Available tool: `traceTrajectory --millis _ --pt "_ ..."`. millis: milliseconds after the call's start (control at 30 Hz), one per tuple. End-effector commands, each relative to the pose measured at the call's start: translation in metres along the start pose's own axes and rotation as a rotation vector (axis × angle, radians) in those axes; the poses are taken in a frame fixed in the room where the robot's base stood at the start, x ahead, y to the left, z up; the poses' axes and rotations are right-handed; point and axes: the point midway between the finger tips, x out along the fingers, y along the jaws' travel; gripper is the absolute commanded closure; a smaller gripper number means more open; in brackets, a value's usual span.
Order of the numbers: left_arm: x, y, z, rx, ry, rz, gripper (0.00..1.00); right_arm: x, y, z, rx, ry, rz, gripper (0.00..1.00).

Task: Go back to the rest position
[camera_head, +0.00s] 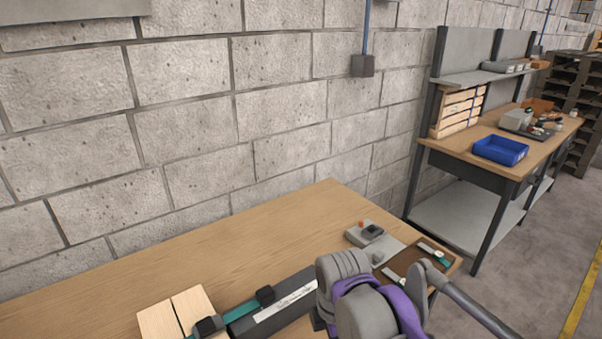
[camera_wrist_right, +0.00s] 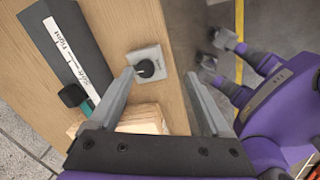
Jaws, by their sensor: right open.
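My right gripper (camera_wrist_right: 160,80) is open in the right wrist view, its two grey fingers spread with nothing held between them. Beyond the fingers, a square grey plate with a black knob (camera_wrist_right: 147,67) lies on the wooden table (camera_wrist_right: 112,30). In the head view my purple and grey arm covers part of the table's front right; no fingertips can be made out there. My left gripper does not show in either view.
A block wall stands behind. Another bench holds a blue bin (camera_head: 500,150).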

Motion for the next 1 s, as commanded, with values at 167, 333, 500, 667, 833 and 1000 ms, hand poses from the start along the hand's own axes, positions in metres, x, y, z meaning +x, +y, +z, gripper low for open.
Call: traceTrajectory --millis 167,333,500,667,833,1000 --pt "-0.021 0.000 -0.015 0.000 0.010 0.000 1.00 -0.009 -0.058 0.041 0.630 0.018 0.127 0.19" --pt "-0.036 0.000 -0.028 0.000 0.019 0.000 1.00 -0.003 -0.108 0.067 1.201 0.088 0.242 0.19" --pt "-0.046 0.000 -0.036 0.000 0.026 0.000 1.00 0.008 -0.142 0.080 1.605 0.175 0.323 0.19" --pt "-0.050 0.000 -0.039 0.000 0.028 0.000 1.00 0.015 -0.156 0.085 1.776 0.223 0.353 0.19" --pt "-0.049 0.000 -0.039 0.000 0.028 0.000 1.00 0.016 -0.157 0.085 1.802 0.230 0.356 0.19" --pt "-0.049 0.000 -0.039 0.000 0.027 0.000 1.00 0.016 -0.157 0.085 1.799 0.229 0.355 0.19"
